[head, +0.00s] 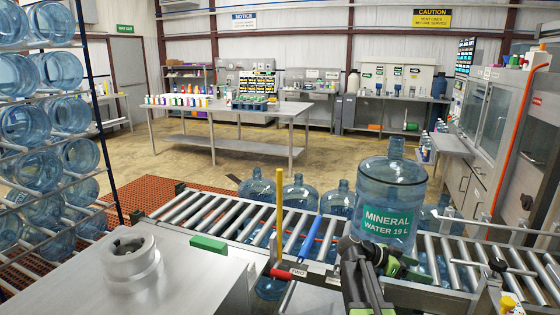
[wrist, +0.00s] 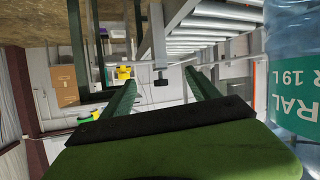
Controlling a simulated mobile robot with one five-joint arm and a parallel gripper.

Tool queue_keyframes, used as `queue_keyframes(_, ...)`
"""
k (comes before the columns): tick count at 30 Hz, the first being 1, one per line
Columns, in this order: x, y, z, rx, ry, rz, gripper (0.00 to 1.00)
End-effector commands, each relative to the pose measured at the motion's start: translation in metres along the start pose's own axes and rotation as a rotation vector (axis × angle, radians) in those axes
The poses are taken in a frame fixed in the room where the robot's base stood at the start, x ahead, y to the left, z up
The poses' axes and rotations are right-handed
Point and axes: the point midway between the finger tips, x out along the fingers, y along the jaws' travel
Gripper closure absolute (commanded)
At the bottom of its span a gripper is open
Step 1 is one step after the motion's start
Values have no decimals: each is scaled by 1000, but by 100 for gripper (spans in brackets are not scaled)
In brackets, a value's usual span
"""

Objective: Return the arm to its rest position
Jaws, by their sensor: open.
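My gripper (head: 372,252) is low at the front in the head view, in front of the lower part of a big blue jug (head: 392,185) labelled "Mineral Water 19 L". The jug stands upright on the roller conveyor (head: 215,208). In the wrist view, my gripper (wrist: 162,78) shows two green fingers spread apart with nothing between them. The jug (wrist: 288,45) is at the right edge there, outside the fingers. The head view does not show clearly whether my gripper touches the jug. The arm hides part of the conveyor's near rail.
Several blue jugs stand behind the conveyor. A rack (head: 100,130) of jugs is at the left. A grey metal cabinet top (head: 60,275) with a round fitting (head: 130,258) is at front left.

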Motion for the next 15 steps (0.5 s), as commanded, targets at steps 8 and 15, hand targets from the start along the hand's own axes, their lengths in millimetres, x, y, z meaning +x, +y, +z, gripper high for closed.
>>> queue_keyframes(8,-118,60,142,-646,-622,-363,30)
queue_keyframes(15,-208,89,217,-1183,-875,-920,30)
